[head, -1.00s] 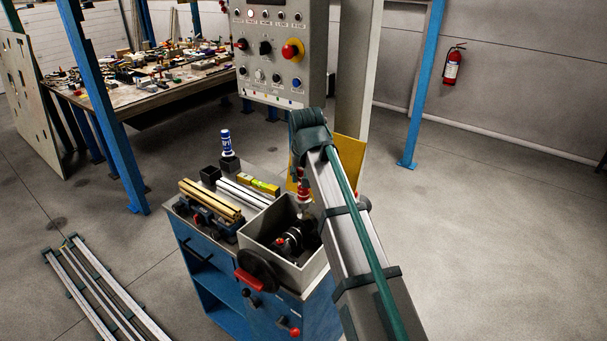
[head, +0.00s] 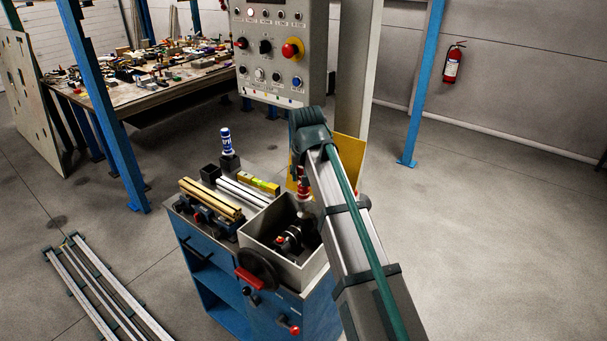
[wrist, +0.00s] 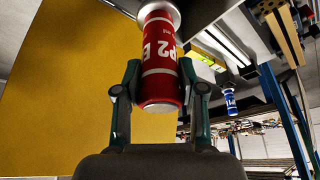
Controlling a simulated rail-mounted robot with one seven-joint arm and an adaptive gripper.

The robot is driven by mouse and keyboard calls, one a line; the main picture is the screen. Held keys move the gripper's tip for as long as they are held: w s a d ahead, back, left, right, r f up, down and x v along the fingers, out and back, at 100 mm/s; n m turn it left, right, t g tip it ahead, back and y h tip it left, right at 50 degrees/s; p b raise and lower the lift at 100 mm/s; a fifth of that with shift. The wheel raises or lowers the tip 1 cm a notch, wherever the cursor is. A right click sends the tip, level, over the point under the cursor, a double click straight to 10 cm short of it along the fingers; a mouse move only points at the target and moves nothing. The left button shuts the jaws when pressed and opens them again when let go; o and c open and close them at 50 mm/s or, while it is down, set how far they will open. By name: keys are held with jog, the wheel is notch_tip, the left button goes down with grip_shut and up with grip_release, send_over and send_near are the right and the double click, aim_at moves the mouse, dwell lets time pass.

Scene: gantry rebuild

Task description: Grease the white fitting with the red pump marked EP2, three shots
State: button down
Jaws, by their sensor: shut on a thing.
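The red pump (wrist: 161,60) is upside down in the wrist view; its white lettering reads "P2 E", and the rest of the label is turned away. My gripper (wrist: 160,90) is shut on it, one finger on each side. In the head view the red pump (head: 303,181) stands above the open grey box (head: 263,258), partly hidden by my arm. Dark machine parts (head: 296,237) with a small red fitting (head: 279,240) sit in the box. I cannot make out the white fitting, nor whether the pump's tip touches anything.
A blue pump (head: 227,142) stands at the back left of the bench; it also shows in the wrist view (wrist: 229,100). Brass-coloured bars (head: 212,198) and a yellow level (head: 259,185) lie left of the box. A yellow panel (wrist: 70,80) is close to my gripper. A control panel (head: 280,50) hangs behind.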

jog(key=shift+f, duration=0.3)
dwell(1.1)
jog(key=shift+r, duration=0.3)
jog(key=shift+f, duration=0.6)
dwell(0.4)
jog(key=shift+r, duration=0.1)
jog(key=shift+r+p, duration=0.35)
jog(key=shift+r, duration=0.3)
jog(key=shift+r+p, duration=1.9)
jog(key=shift+r, duration=1.05)
jog(key=shift+w+a, duration=0.1)
